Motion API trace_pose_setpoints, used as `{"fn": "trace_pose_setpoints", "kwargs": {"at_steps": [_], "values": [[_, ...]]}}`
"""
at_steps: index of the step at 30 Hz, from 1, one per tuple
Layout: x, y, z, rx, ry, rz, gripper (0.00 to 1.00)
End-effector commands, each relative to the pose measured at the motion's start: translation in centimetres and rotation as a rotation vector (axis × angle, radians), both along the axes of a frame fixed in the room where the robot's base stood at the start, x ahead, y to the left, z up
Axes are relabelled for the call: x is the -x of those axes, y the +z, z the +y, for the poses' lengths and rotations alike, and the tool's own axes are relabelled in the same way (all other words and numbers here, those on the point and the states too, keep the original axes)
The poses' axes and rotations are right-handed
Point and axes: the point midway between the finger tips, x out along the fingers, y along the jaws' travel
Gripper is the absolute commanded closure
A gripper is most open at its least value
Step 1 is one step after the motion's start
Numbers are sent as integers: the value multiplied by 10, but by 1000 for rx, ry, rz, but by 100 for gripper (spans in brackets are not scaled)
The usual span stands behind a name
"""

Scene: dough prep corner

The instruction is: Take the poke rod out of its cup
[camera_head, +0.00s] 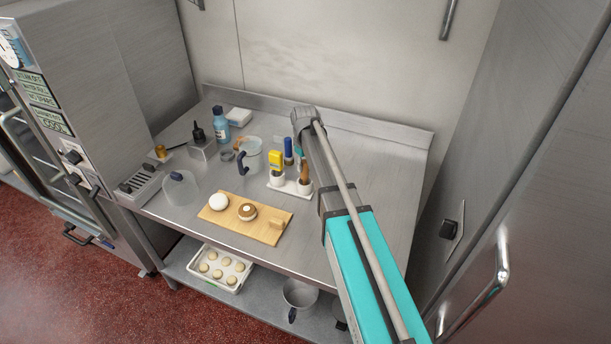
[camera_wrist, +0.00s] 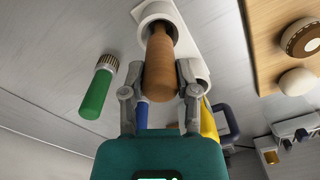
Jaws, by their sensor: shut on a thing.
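The poke rod, with a brown wooden handle (camera_wrist: 160,62), stands in a round white cup (camera_wrist: 157,14) in the wrist view. Its lower end is hidden inside the cup's rim. My gripper (camera_wrist: 160,78) has one finger on each side of the handle and is shut on it. In the head view the brown handle (camera_head: 305,171) rises from the right-hand white cup (camera_head: 304,187), close beside my arm. My gripper is mostly hidden behind my arm there.
A yellow-handled tool (camera_head: 276,158) and a blue one (camera_head: 288,146) stand close by. A green-handled tool (camera_wrist: 97,92) is left of my gripper in the wrist view. A wooden board (camera_head: 222,222) with round pieces lies in front. A jug (camera_head: 249,155) stands left.

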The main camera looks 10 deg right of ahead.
Motion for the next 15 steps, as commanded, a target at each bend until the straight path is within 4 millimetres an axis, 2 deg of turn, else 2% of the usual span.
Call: {"fn": "trace_pose_setpoints", "kwargs": {"at_steps": [15], "values": [[0, 11, 0, 0, 0, 0, 100]]}}
